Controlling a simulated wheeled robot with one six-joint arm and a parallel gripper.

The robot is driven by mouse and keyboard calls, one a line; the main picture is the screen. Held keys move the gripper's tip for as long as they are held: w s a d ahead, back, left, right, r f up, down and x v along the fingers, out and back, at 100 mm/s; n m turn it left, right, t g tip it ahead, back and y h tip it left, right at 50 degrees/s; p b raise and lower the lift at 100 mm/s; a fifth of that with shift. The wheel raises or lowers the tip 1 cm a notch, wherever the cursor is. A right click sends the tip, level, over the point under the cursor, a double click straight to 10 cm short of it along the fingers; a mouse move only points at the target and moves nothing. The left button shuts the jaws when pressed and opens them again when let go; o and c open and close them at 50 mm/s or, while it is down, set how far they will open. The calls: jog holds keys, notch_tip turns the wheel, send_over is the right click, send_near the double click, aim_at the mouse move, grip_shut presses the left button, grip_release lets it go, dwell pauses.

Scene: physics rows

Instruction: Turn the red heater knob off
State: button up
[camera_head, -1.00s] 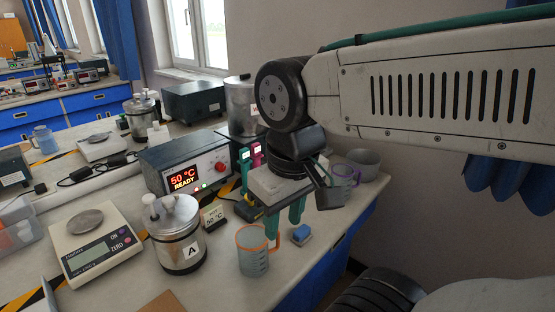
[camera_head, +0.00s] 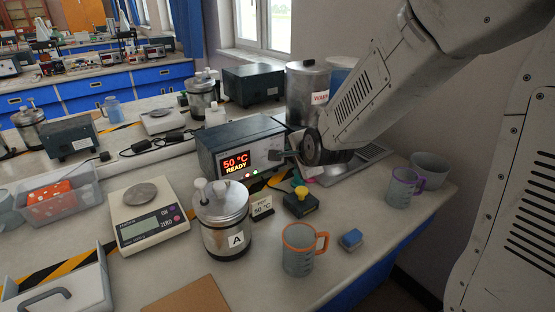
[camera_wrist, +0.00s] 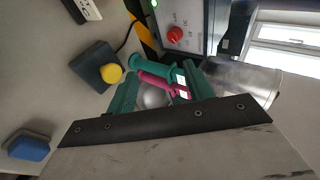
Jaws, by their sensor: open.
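The heater (camera_head: 245,143) is a grey-blue box on the bench in the head view. Its lit display (camera_head: 236,162) reads 50 °C READY. The red knob (camera_wrist: 175,34) shows on the heater's pale front panel at the top of the wrist view; in the head view my arm hides it. My gripper (camera_wrist: 160,75) is open, its two teal fingers apart and pointing toward the panel, with the knob beyond the fingertips and not touched.
Teal and pink handled tools (camera_wrist: 158,80) show between my fingers. A black box with a yellow button (camera_head: 300,201) stands before the heater. Near it are a metal jar marked A (camera_head: 226,235), an orange-rimmed mug (camera_head: 298,255), a blue block (camera_head: 351,239) and a large metal can (camera_head: 306,90).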

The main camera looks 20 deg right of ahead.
jog(key=w+f+m+t, duration=0.2)
jog(key=w+f+m, duration=0.2)
jog(key=w, duration=0.3)
jog(key=w+f+m+t+h, duration=0.1)
jog(key=w+f+m+t, duration=0.2)
jog(key=w+f+m, duration=0.2)
jog(key=x, duration=0.3)
jog(key=shift+w+a, duration=0.2)
jog(key=shift+w, duration=0.1)
jog(key=shift+r, duration=0.1)
jog(key=c, duration=1)
